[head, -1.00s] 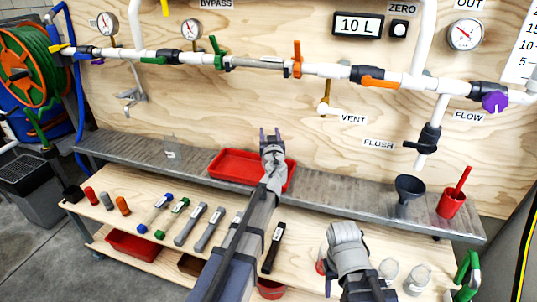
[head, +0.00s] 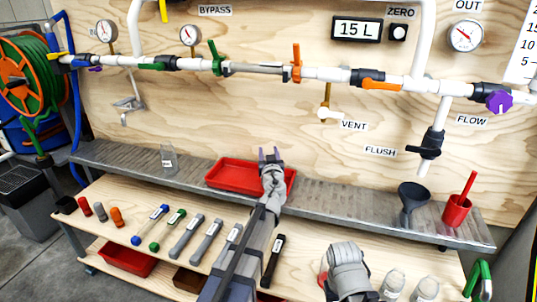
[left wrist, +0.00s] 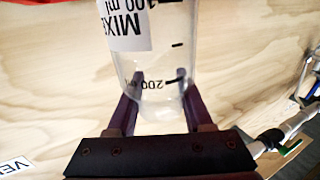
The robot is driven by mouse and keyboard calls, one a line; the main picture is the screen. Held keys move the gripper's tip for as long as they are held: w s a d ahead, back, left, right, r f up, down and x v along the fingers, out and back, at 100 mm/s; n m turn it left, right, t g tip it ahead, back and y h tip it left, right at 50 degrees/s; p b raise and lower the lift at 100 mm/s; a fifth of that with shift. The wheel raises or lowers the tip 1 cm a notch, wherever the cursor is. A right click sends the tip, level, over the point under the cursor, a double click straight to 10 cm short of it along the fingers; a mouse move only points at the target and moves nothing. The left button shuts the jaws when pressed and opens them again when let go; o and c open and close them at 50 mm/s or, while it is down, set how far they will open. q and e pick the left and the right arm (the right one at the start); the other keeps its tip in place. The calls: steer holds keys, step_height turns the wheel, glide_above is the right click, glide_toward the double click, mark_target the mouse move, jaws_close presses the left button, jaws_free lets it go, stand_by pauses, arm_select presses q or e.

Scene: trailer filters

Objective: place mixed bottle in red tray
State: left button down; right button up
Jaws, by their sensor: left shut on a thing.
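The mixed bottle (left wrist: 155,55) is clear, with volume marks and a white label of which "MIXE" and "100 ml" can be read. It sits between the dark purple fingers of my left gripper (left wrist: 160,105), which is shut on it. In the head view my left gripper (head: 270,153) is at the back edge of the red tray (head: 230,176), in front of the plywood wall; the held bottle cannot be made out there. The tray lies on the grey metal shelf and looks empty where it shows. My right wrist shows at bottom right; its fingers are hidden.
A clear labelled bottle (head: 168,160) stands left of the tray on the metal shelf (head: 330,200). A dark funnel (head: 411,200) and red cup (head: 456,211) stand at its right. Several tubes lie on the wooden shelf below. Pipes and valves run along the wall.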

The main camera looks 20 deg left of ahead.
arm_select(q)
steer(key=shift+c, duration=1.5)
jaws_free()
steer(key=shift+f, duration=0.1)
steer(key=v, duration=1.2)
steer(key=s+d+f+m+g, duration=0.1)
steer(key=s+d+f+g, duration=0.1)
steer(key=s+f+g, duration=1.1)
steer(key=s+d+f+m+g+h, duration=0.2)
steer(key=s+d+f+m, duration=0.1)
steer(key=s, duration=0.4)
steer(key=s+d+f+m+g+h, duration=0.2)
steer(key=s+d+f+m+h, duration=0.1)
steer(key=d, duration=0.5)
steer(key=s+f+m, duration=0.1)
steer(key=s+f, duration=0.1)
steer(key=s, duration=0.1)
steer(key=shift+s+d+f, duration=0.2)
steer(key=shift+s+f, duration=0.05)
steer(key=shift+s, duration=0.15)
